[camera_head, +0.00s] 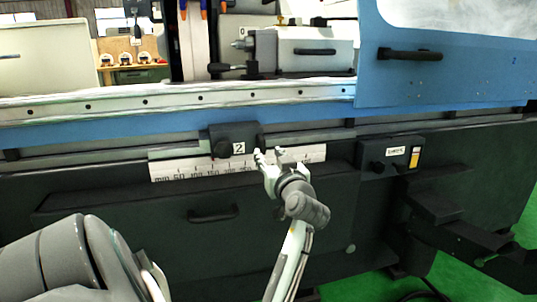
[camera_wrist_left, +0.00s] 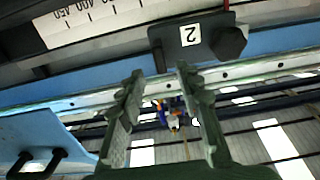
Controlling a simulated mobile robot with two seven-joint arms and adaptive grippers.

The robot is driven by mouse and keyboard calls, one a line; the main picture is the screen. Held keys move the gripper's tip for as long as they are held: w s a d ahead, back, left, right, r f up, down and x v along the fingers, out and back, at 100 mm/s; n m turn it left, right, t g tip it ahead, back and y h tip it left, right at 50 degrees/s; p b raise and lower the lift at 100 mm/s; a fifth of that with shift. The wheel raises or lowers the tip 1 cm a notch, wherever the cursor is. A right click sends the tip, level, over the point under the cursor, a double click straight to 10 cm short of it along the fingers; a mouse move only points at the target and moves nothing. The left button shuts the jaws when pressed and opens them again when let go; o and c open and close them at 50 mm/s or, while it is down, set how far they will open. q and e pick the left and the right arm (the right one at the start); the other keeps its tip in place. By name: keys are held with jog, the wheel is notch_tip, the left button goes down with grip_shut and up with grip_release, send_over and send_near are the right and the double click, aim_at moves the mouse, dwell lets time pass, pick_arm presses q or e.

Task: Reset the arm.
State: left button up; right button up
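My left gripper (camera_head: 269,153) is in front of the grinder, its arm rising from the bottom of the head view. Its fingertips are near the lower right of the black block marked 2 (camera_head: 229,140) and overlap the white scale strip (camera_head: 190,170) in the picture. I cannot tell whether they touch. In the left wrist view the gripper (camera_wrist_left: 158,76) has its two fingers spread with nothing held between them. The block marked 2 (camera_wrist_left: 200,40) is beyond the fingertips there, and the scale strip (camera_wrist_left: 100,18) is at upper left. My right gripper is in neither view.
A blue door with a black handle (camera_head: 410,54) is at upper right. A dark switch box (camera_head: 390,157) is right of the gripper, and a drawer-like handle (camera_head: 213,215) is below left. A dark bracket (camera_head: 450,225) juts out at right. Green floor (camera_head: 375,287) shows at lower right.

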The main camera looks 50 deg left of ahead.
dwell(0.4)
pick_arm(q)
jog(key=d+f+m+t+h+p, duration=0.1)
jog(key=d+f+m+h, duration=0.4)
jog(key=f, duration=0.7)
jog(key=d+f+m+h+p, duration=0.1)
jog(key=d+f+m+h, duration=0.5)
jog(key=f, duration=0.6)
jog(key=s+d+f+m+g+h+p, duration=0.1)
jog(key=s+d+f+m+g+h, duration=0.3)
jog(key=s+d+f, duration=1.2)
jog(key=shift+s+f+g, duration=0.25)
jog(key=shift+f+g, duration=0.15)
jog(key=shift+f, duration=0.3)
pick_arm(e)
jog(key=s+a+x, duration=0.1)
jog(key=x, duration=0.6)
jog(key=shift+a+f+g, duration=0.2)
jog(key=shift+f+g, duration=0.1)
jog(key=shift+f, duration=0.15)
